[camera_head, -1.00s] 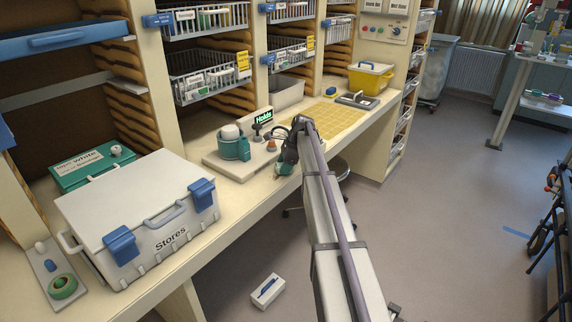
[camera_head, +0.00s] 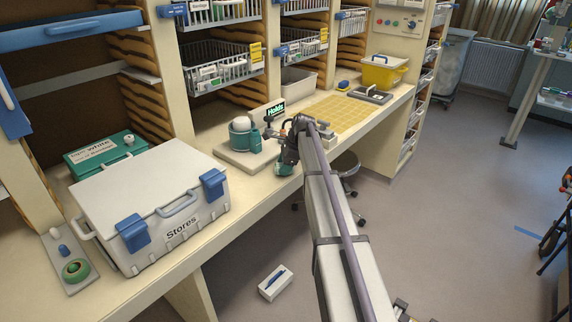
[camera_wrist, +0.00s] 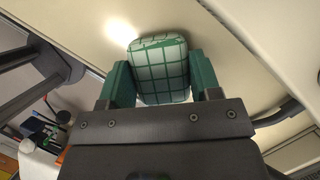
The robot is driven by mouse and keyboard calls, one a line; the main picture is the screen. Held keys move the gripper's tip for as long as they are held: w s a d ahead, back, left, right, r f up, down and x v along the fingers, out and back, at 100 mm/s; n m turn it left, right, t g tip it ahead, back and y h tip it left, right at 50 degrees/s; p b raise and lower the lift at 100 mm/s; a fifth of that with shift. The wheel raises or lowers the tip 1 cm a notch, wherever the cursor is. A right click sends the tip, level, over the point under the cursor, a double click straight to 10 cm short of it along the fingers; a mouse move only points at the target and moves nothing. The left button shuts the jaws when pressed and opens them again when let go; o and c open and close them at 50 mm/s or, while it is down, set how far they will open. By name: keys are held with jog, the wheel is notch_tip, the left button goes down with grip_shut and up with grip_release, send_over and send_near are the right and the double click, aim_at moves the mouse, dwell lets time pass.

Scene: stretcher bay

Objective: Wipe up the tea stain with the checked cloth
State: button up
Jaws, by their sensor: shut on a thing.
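The checked cloth (camera_wrist: 160,62) is a folded green and pale pad with dark lines, between the two green fingers of my gripper (camera_wrist: 161,78) in the wrist view. My gripper is shut on it. In the head view my gripper (camera_head: 287,166) is at the front edge of the counter (camera_head: 228,196), just right of a teal pot on a board. Only a small green part shows there, and I cannot tell whether the cloth touches the counter. No tea stain is visible in either view; my arm hides part of the counter.
The white Stores box (camera_head: 150,210) fills the left counter. The board (camera_head: 232,158) with the teal pot (camera_head: 243,136) stands beside my gripper. A yellow gridded area (camera_head: 338,114) and a yellow bin (camera_head: 383,74) lie further right. A stool (camera_head: 345,178) stands below the counter.

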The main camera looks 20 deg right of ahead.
notch_tip(320, 180, up, 6)
jog(key=p, duration=0.6)
jog(key=shift+r, duration=0.1)
notch_tip(320, 180, up, 3)
jog(key=p, duration=0.3)
